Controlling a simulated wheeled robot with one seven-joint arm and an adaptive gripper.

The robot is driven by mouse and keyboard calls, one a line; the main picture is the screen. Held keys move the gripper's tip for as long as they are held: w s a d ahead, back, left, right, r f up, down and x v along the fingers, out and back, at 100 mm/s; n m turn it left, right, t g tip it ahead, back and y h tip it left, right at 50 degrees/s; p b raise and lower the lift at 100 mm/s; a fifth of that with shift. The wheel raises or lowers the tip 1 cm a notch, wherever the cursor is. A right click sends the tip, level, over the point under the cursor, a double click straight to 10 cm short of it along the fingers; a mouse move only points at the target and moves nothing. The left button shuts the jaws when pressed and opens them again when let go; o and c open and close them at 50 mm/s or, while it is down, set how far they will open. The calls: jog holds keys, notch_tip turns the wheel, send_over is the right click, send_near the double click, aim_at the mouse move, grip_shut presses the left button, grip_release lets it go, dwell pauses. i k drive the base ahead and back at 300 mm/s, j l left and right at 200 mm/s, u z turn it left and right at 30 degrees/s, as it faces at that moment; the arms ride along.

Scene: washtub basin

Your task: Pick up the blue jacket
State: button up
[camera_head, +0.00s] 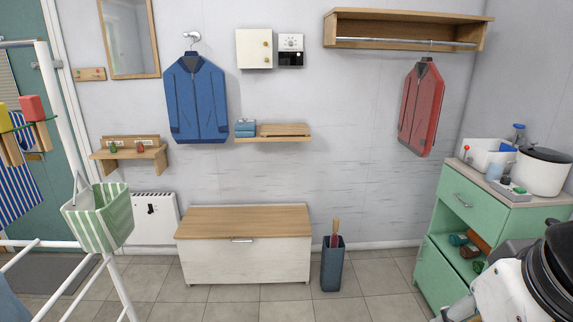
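The blue jacket (197,101) hangs on a dark hanger from a silver wall hook (191,38), left of the middle of the head view. It hangs upright and flat near the white wall, with its front zip facing me. My arm shows only as a white and black part at the lower right corner, far from the jacket. My gripper is not in view.
A low chest (243,259) stands below and right of the jacket. A small shelf (273,138) is right of it, a key shelf (130,153) lower left. A white drying rack (68,110) stands at left. A green cabinet (470,222) is at right. Tiled floor ahead is clear.

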aim_at(195, 87)
jog(key=i+u, duration=0.15)
jog(key=i, duration=0.5)
jog(key=i+l+u, duration=0.15)
jog(key=i, duration=0.5)
jog(key=i+l+u, duration=0.2)
jog(key=i, duration=0.4)
